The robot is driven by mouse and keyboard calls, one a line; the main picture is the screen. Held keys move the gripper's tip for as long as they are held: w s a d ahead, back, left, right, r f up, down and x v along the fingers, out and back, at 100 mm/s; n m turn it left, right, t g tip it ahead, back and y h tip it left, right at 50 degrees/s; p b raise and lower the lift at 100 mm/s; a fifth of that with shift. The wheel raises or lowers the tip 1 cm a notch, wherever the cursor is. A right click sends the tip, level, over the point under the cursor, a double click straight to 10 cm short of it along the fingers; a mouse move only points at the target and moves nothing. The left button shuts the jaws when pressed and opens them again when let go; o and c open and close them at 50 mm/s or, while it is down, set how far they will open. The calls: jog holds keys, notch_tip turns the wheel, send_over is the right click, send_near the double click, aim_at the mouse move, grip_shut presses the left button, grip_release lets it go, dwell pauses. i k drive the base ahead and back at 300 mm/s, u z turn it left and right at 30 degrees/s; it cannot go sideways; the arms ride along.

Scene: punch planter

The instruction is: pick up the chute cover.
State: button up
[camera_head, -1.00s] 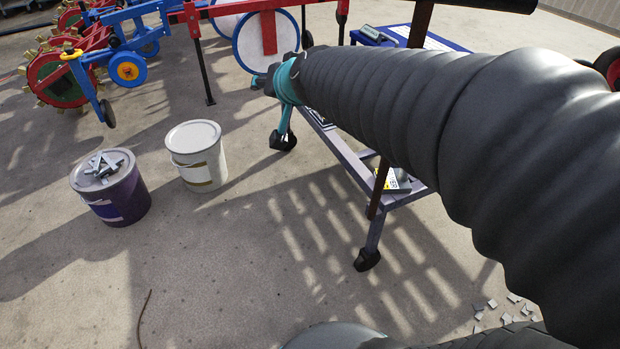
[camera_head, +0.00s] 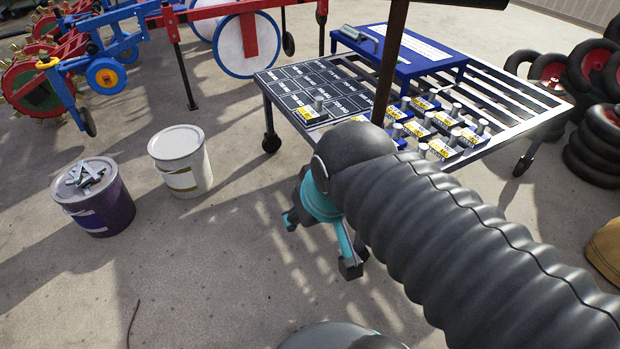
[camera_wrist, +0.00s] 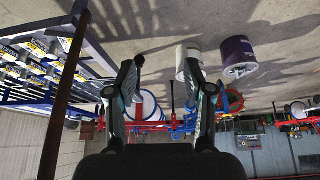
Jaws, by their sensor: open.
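I cannot pick out the chute cover with certainty in either view. A slatted table (camera_head: 500,85) carries several small blocks (camera_head: 441,149) with yellow labels and grey pegs, and a dark panel (camera_head: 312,78) with white lettering. A blue stand (camera_head: 425,62) with a white lettered top sits at the table's back. My gripper (camera_head: 320,243) hangs in front of the table's left side, pointing down and away from the parts on it. In the wrist view, my gripper's (camera_wrist: 165,58) two fingers are apart with nothing between them. My arm hides the table's near part.
A purple bucket (camera_head: 107,212) with metal pieces on its lid and a white bucket (camera_head: 190,178) stand on the left. A brown upright post (camera_head: 390,60) crosses the table. Black wheels (camera_head: 600,140) are piled at right. Red and blue machinery (camera_head: 105,50) is behind. The left foreground floor is mostly clear.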

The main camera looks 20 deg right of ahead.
aim_at(310, 114)
jog(key=u, duration=0.2)
jog(key=i, duration=1.05)
jog(key=u, duration=0.15)
